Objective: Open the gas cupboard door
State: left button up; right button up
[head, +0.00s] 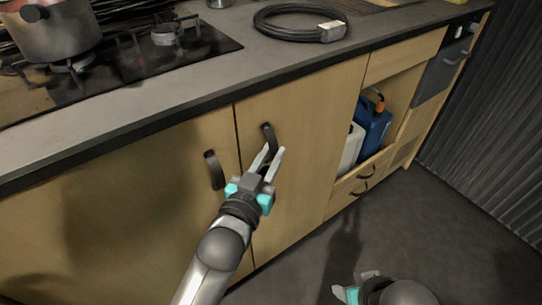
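Two wooden cupboard doors meet below the worktop, and both look shut. The left door (130,205) has a dark upright handle (214,170) near its right edge. The right door (305,140) has a similar handle (267,132) near its left edge. I cannot tell from markings which one is the gas cupboard. My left gripper (272,151) is in front of the right door, its fingers apart at the lower end of that handle. Whether they touch it is unclear. My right gripper (352,289) is low at the bottom edge, away from the doors, partly hidden by its own arm.
The worktop (215,60) above holds a gas hob (115,75) with a pot (50,30) and a coiled black cable (300,22). Right of the doors, an open shelf holds a blue canister (372,128) and a white one (350,148). The dark floor (440,220) at right is clear.

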pick_arm(q)
grip_shut()
dwell(1.4)
